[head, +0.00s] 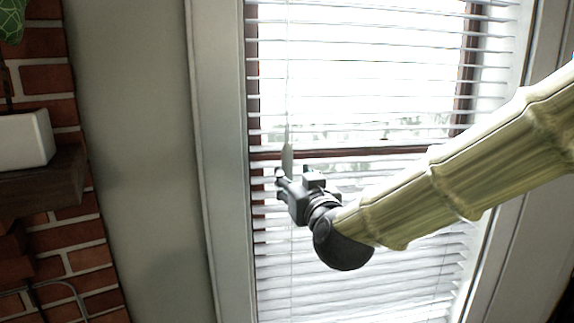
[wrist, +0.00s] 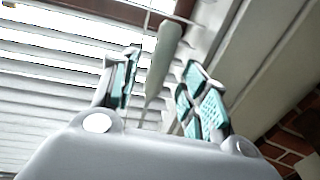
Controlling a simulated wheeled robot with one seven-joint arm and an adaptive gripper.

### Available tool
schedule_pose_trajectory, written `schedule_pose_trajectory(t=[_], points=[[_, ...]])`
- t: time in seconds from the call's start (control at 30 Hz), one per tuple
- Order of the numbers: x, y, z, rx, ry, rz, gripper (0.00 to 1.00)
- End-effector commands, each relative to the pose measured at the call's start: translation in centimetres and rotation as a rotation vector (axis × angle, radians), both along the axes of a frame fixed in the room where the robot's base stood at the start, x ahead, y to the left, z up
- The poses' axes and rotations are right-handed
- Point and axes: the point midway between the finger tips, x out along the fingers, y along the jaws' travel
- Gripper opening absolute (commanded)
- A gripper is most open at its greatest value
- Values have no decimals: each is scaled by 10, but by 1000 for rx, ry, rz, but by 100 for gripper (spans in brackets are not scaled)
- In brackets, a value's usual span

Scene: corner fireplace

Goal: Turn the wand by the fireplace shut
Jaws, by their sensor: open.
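The wand (head: 287,158) hangs in front of the window blind (head: 365,85), near its left side. It looks like a thin cord with a thicker grey-white handle at its lower end. In the wrist view the wand's handle (wrist: 162,62) stands between the two fingers of my gripper (wrist: 160,95), with space visible on both sides. My gripper (head: 281,183) is open, and in the head view it is at the wand's lower end. The blind's slats are tilted with bright gaps between them. I cannot tell whether a finger touches the wand.
The white window frame (head: 222,170) stands just left of the blind. Further left are a grey wall (head: 135,130) and the brick fireplace (head: 85,258) with a dark mantel (head: 45,182) bearing a white box (head: 25,138). My arm reaches in from the right.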

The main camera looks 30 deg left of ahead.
Motion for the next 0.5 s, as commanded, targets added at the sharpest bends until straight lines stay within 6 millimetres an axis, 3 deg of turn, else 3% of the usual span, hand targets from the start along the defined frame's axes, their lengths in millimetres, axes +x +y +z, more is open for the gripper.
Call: schedule_pose_trajectory(t=[0.5], points=[[41,39,0,-1,2,0,45]])
